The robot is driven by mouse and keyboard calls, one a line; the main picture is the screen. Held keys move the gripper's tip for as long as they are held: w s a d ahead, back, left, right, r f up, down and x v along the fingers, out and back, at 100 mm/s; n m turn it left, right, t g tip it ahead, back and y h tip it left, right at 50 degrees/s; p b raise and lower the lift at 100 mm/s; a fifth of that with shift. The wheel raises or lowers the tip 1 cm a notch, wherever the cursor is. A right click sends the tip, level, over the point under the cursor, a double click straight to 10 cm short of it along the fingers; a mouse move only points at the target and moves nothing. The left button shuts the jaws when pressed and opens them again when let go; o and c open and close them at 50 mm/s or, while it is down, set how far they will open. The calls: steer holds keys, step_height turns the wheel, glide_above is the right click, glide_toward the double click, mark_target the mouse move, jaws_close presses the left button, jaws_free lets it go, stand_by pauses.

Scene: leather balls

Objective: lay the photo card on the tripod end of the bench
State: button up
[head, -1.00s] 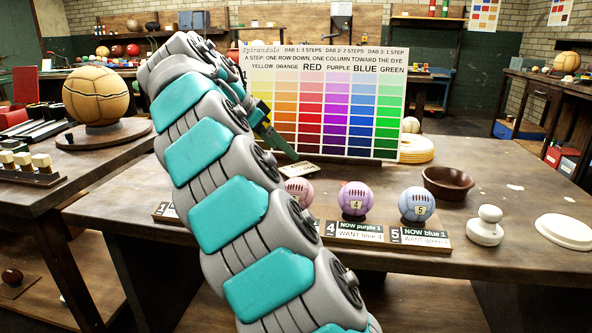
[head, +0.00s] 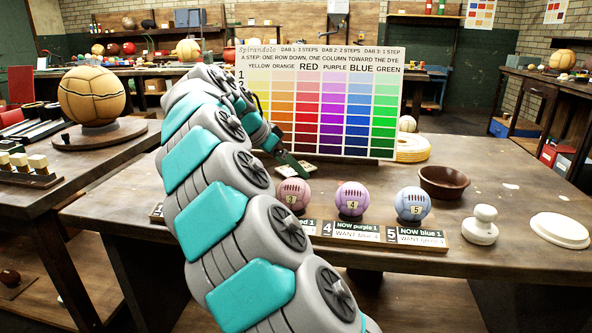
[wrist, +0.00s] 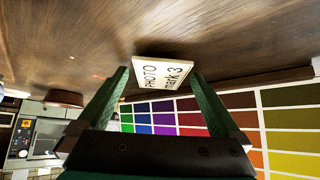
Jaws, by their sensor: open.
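The photo card (wrist: 164,72) is a small white card with dark print, upside down in the wrist view, lying on the brown wooden bench (wrist: 60,40). In the head view the card (head: 288,175) is a pale patch on the bench (head: 470,160), in front of the colour chart and partly hidden by my gripper. My gripper (wrist: 160,75) is open, with its two green fingers on either side of the card's near part. Nothing is held. In the head view my gripper (head: 303,168) points down at the card. I cannot make out a tripod.
The colour chart (head: 318,100) stands close behind the card. Pink (head: 293,194), purple (head: 352,199) and blue (head: 413,203) balls stand in front with label plates. A brown bowl (head: 444,182), a white stamp-like knob (head: 481,226) and a white disc (head: 560,230) are at right.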

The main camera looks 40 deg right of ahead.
steer(key=shift+c, duration=0.2)
steer(key=c, duration=1.4)
steer(key=shift+o, duration=0.2)
steer(key=shift+r, duration=0.15)
